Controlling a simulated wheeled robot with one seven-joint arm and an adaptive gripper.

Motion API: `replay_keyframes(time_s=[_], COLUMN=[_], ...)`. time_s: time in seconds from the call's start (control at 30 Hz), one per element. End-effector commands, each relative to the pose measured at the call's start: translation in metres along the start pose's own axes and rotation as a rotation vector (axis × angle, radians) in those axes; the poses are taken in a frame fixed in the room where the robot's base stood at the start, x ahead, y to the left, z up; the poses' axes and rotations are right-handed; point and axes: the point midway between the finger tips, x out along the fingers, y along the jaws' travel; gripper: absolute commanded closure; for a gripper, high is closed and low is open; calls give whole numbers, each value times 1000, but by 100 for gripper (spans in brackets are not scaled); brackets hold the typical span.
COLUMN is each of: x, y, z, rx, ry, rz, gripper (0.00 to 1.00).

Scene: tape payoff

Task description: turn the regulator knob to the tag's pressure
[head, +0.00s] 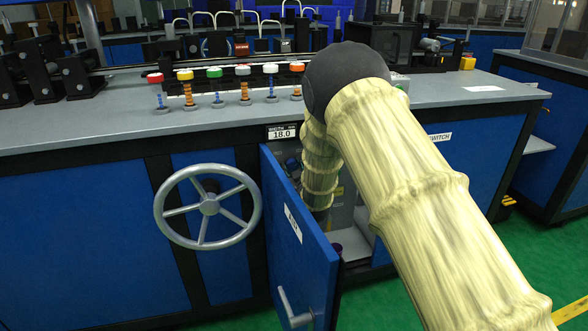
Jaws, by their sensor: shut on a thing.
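The regulator knob cannot be made out. My arm reaches down into an open cabinet behind its blue door (300,245). My gripper is hidden there; only a dark piece at the lower end of my arm shows above the door's edge, so its hold on anything cannot be seen. A small black and white plate (282,133) above the opening reads 18.0, with tiny writing over it that looks like WIDTH. No tag with a pressure can be picked out. A small blue part (292,163) shows inside, left of my arm.
The open door swings toward me, its handle (294,309) low down. A large grey handwheel (208,206) stands left of it. The grey worktop (120,128) carries several colored knobs on spring posts, including a green one (214,72). Green floor is free at right.

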Motion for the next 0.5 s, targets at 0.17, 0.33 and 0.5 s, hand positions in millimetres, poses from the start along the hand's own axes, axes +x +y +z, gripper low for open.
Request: replay_keyframes(time_s=[0.17, 0.33, 0.5], x=[0, 0, 0], y=[-1, -1, 0], z=[1, 0, 0], rx=[1, 1, 1], ry=[-1, -1, -1], rz=[-1, -1, 0], gripper=[47, 40, 40])
